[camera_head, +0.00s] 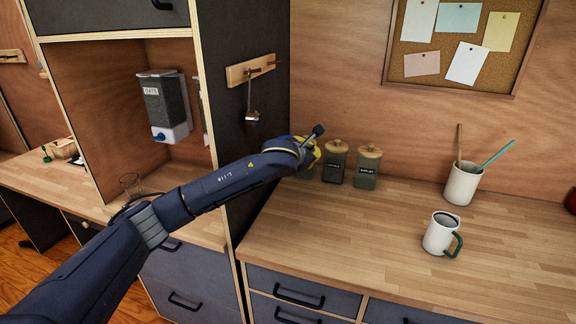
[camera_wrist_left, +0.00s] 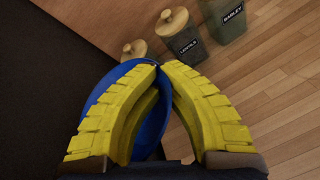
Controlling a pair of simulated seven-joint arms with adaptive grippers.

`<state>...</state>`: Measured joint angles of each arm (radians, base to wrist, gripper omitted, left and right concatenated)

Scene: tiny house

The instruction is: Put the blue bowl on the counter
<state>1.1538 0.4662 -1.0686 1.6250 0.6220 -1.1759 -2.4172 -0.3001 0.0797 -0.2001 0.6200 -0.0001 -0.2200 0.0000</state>
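The blue bowl (camera_wrist_left: 118,75) shows in the left wrist view, partly covered by the yellow fingers of my left gripper (camera_wrist_left: 163,66). The fingertips close together on the bowl's rim, with blue on the left and between the fingers. In the head view the left gripper (camera_head: 312,152) is at the back left of the wooden counter (camera_head: 350,235), beside the jars; my arm hides the bowl there. I cannot tell whether the bowl touches the counter. My right gripper is not in view.
Lidded jars, one lentils (camera_wrist_left: 186,42) and one barley (camera_head: 367,168), stand close right of the left gripper. A white mug (camera_head: 438,236) and a utensil cup (camera_head: 461,184) stand farther right. A dark panel (camera_head: 240,130) borders the left. The counter's middle front is clear.

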